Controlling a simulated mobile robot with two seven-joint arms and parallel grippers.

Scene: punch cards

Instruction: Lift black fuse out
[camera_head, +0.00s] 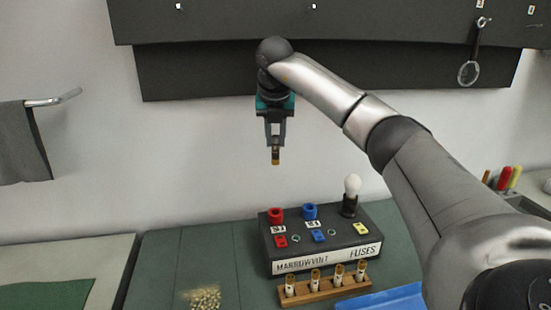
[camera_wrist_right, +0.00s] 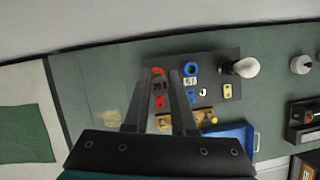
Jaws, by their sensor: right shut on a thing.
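My right gripper (camera_head: 275,143) points down, high above the table, and is shut on a small dark fuse with a brass-coloured end (camera_head: 275,156). The fuse hangs upright, clear of everything below. In the right wrist view the fuse (camera_wrist_right: 161,86) shows small between the fingertips. The black fuse box (camera_head: 325,250), labelled MARROWVOLT FUSES, stands below and to the right. It has a red socket (camera_head: 276,215) and a blue socket (camera_head: 309,211) on top. My left gripper is in neither view.
A wooden rack (camera_head: 326,289) with several pale fuses stands before the box. A white bulb (camera_head: 353,185) rises from the box's back right. A blue tray (camera_head: 388,299) lies at front right, and a grainy patch (camera_head: 205,298) at front left. The air around the gripper is free.

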